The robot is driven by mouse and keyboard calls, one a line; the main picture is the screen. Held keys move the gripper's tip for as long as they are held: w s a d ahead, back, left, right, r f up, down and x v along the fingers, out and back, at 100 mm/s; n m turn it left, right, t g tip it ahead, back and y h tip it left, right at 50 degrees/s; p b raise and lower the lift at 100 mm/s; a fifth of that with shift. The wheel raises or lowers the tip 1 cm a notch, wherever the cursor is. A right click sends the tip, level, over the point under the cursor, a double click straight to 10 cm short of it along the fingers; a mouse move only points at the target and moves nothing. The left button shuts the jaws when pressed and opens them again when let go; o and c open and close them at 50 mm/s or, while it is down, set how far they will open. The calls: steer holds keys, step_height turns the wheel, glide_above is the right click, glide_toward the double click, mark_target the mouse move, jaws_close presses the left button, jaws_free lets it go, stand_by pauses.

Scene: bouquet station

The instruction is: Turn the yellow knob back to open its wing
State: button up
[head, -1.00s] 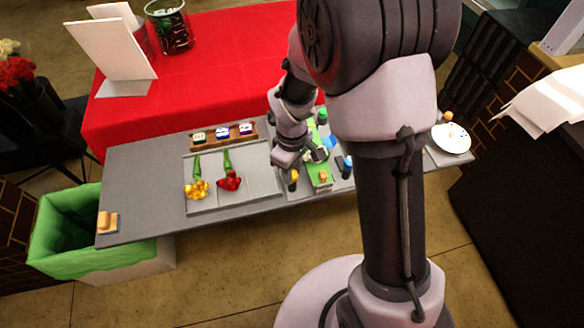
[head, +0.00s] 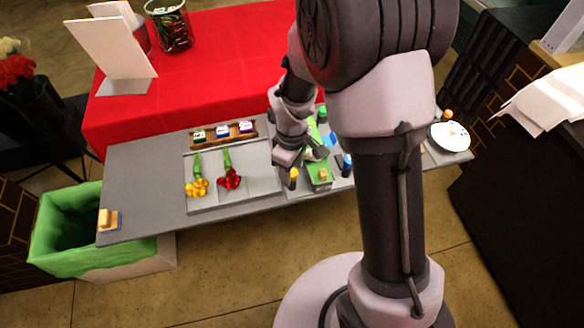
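A small dark post with a yellow top (head: 293,173), which looks like the yellow knob, stands near the front edge of the grey table, left of a green device (head: 319,181). A similar dark post with a blue top (head: 347,163) stands on the device's right. My gripper (head: 306,158) is low over the device, just behind and right of the yellow knob. I cannot tell if it touches the knob. Its fingers are small and partly hidden by my wrist, so their opening is unclear. The wings are too small and covered to make out.
A yellow flower (head: 196,187) and a red flower (head: 229,179) lie on a grey mat (head: 262,183). A wooden rack (head: 224,136) with several small blocks is behind. A white plate (head: 450,136) is at right. A green-lined bin (head: 60,258) stands at left.

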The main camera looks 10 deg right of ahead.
mark_target(292, 172)
step_height(292, 172, up, 18)
steer(key=p, duration=0.5)
steer(key=shift+f+p, duration=0.25)
steer(key=shift+p, duration=0.1)
